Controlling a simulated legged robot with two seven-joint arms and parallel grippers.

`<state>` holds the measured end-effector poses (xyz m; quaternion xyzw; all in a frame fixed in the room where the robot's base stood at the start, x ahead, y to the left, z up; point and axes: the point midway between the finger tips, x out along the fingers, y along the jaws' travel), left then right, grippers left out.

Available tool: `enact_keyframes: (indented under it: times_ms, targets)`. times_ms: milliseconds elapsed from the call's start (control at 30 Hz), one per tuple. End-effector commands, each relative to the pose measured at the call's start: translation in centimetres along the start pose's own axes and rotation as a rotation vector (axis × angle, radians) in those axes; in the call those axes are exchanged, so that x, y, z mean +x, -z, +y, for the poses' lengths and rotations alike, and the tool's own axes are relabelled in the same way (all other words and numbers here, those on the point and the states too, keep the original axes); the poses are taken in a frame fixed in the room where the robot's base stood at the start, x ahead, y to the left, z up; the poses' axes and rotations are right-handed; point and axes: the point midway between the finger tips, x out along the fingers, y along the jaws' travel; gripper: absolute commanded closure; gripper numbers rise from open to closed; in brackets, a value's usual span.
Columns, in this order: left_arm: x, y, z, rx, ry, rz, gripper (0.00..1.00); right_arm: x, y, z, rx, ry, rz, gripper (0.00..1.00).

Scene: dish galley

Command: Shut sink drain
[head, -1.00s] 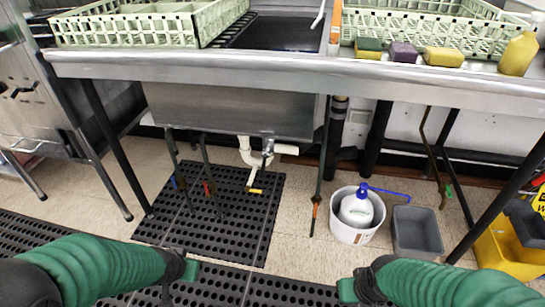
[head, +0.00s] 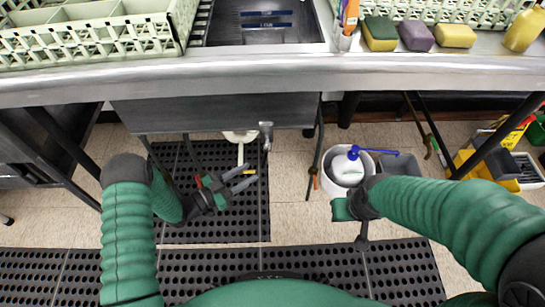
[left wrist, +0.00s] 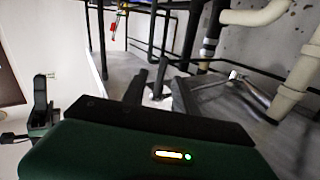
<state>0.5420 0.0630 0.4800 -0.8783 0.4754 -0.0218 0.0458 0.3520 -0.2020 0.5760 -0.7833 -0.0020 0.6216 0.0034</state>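The steel sink basin (head: 212,112) hangs under the counter. A white drain pipe (head: 240,136) and a metal drain fitting (head: 266,132) come down from its underside.
A white bucket (head: 335,188) holding a blue-topped bottle (head: 348,167) stands right of the drain, with a grey bin (head: 400,164) beside it. Dark hoses and counter legs stand around the basin. Black perforated mats (head: 240,222) cover much of the floor. A yellow mop bucket is at far right.

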Motion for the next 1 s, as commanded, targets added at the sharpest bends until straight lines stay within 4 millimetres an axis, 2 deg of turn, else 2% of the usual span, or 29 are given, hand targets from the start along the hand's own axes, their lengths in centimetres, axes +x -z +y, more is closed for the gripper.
enact_keyframes:
  times_ms: [33, 200, 400, 533, 800, 1000]
  targets:
    - [1.3, -0.5, 0.0, 0.003, -0.002, 0.002, 0.65, 1.0, -0.2, 0.0, -0.001, 0.000, 0.000, 1.00]
    - [5.8, -0.5, 0.0, 0.002, -0.001, 0.003, 0.65, 2.5, -0.6, 0.0, -0.001, 0.000, 0.000, 1.00]
    - [9.7, -0.3, -0.1, 0.002, 0.001, 0.000, 0.65, 3.8, -0.9, 0.0, -0.001, 0.000, 0.001, 1.00]
    - [10.8, -0.1, -0.1, 0.000, 0.003, -0.001, 0.65, 4.0, -0.9, 0.0, -0.001, 0.000, 0.001, 1.00]
    - [10.9, 0.0, -0.2, -0.001, 0.003, -0.002, 0.67, 3.9, -0.9, 0.0, -0.001, 0.000, 0.001, 1.00]
    - [10.9, 0.0, -0.1, -0.001, 0.003, -0.002, 0.93, 3.9, -0.9, 0.0, -0.001, 0.000, 0.001, 1.00]
